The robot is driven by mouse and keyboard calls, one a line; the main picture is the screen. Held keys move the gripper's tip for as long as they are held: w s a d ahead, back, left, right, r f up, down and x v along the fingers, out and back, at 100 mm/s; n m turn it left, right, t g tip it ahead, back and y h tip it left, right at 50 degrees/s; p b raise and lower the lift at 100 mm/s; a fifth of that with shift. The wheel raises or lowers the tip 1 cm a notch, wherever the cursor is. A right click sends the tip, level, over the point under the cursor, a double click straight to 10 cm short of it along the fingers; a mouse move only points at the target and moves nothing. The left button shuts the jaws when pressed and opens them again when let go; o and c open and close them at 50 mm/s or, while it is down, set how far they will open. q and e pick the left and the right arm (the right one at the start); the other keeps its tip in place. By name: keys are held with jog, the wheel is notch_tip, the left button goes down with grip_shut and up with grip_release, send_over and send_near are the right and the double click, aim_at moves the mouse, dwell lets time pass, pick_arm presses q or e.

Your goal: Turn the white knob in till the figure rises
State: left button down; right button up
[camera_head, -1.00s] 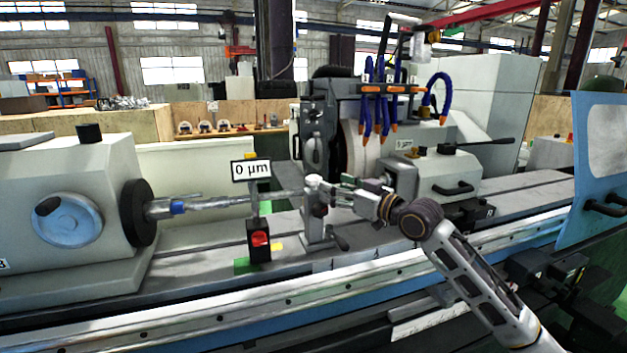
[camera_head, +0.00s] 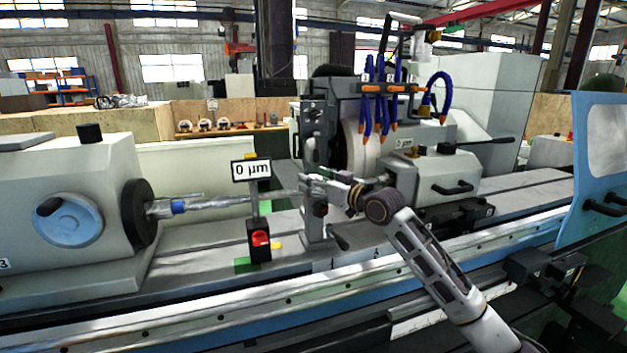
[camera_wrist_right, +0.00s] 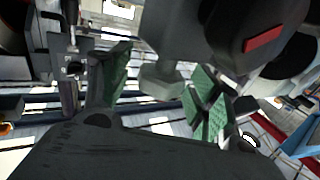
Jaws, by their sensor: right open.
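The figure plate (camera_head: 251,170) stands upright above the shaft and reads 0 µm. My right gripper (camera_head: 314,186) is at the upright rest beside the plate, and it hides the white knob there in the head view. In the right wrist view a pale grey-white knob-like part (camera_wrist_right: 161,83) lies between the green pads of my open right gripper (camera_wrist_right: 160,90). A gap shows on its left side. Its right side comes close to the other pad, and I cannot tell whether they touch. My left gripper is not in view.
A black box with a red button (camera_head: 260,241) stands below the plate. The long shaft (camera_head: 222,202) runs from the workhead chuck (camera_head: 139,213) towards the rest. The grinding head with blue hoses (camera_head: 367,112) is behind my right arm. A blue door (camera_head: 598,165) is at right.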

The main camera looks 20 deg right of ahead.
jog(key=shift+w+a, duration=0.15)
jog(key=shift+w, duration=0.15)
jog(key=shift+c, duration=0.4)
jog(key=c, duration=1)
jog(key=shift+o, duration=0.2)
